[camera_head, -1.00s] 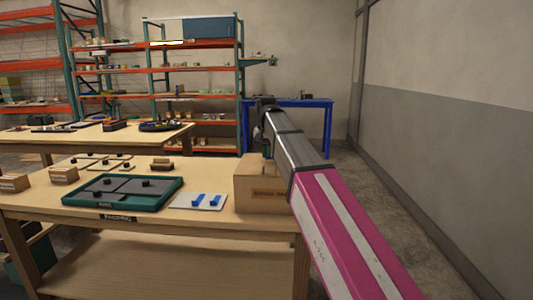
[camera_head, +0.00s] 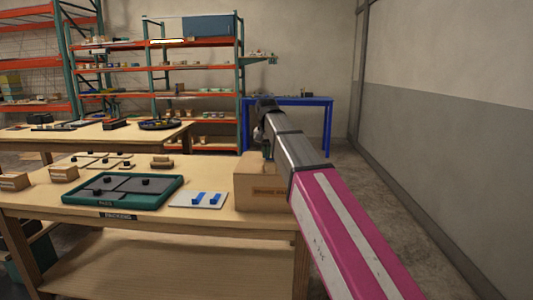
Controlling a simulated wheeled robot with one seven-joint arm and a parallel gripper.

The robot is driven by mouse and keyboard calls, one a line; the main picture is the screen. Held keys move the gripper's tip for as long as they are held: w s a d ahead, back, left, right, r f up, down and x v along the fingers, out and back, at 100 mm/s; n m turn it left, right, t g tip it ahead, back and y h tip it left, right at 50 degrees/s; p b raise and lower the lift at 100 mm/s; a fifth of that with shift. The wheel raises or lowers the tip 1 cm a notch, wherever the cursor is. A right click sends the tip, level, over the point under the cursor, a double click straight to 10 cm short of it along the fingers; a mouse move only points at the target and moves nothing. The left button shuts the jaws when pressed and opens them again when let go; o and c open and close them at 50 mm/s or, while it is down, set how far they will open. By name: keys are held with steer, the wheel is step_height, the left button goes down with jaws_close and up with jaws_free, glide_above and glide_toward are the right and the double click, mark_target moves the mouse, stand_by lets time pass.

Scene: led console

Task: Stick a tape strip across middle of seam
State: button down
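A cardboard box (camera_head: 262,190) stands at the right end of the near packing table. Its top is partly hidden by my arm, and I cannot make out the seam. A white card (camera_head: 183,203) with two blue tape strips (camera_head: 206,198) lies just left of the box. My arm reaches forward from the lower right, over the right side of the box. My gripper (camera_head: 268,151) seems to hang from the arm's far end, above and behind the box. It is small and dark, and its fingers cannot be made out.
A green tray (camera_head: 112,204) with grey panels and black knobs lies left of the card. Small boxes (camera_head: 63,173) stand at the table's left. A second table (camera_head: 85,138), shelves (camera_head: 190,70) and a blue table (camera_head: 315,103) are behind. A wall is at right.

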steer(key=shift+f, duration=0.4)
stand_by(0.6)
steer(key=c, duration=1.2)
jaws_free()
steer(key=shift+r, duration=0.1)
